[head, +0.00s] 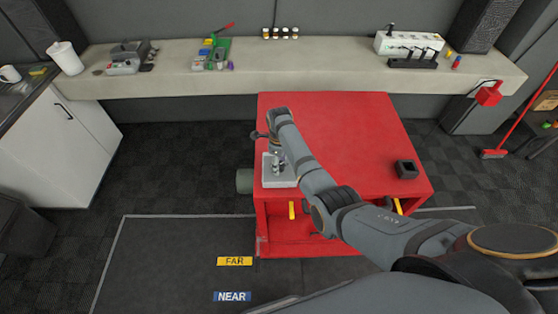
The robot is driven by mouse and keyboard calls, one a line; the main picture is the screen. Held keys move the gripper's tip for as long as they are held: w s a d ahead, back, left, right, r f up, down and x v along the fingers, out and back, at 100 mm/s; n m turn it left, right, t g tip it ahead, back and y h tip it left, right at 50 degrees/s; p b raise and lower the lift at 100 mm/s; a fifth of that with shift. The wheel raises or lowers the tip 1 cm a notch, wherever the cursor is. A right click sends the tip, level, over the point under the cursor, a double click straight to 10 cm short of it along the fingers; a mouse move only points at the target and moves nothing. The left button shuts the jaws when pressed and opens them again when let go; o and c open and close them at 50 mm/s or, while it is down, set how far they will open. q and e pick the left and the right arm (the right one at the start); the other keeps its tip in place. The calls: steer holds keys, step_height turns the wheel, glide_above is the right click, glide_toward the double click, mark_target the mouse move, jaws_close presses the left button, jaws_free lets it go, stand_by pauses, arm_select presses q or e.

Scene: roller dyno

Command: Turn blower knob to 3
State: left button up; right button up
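A red cabinet (345,120) stands in the middle of the head view. A small light-grey panel (268,180) sits on its top at the left front corner. My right arm comes in from the right across the cabinet, and my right gripper (277,166) points down over this panel. The gripper is small and partly covered by my wrist, so I cannot tell whether its fingers are open or shut, or whether they touch anything. The blower knob and any number marks cannot be made out; the gripper and arm cover part of the panel. My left gripper is not in view.
A black square block (407,169) sits on the cabinet's right side. Yellow handles (292,210) show at its front. FAR (234,261) and NEAR (232,296) labels mark the floor. A long shelf (310,72) holding small items runs along the back wall.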

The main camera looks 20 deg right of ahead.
steer(key=shift+r, duration=0.15)
step_height(320, 180, up, 12)
stand_by(0.5)
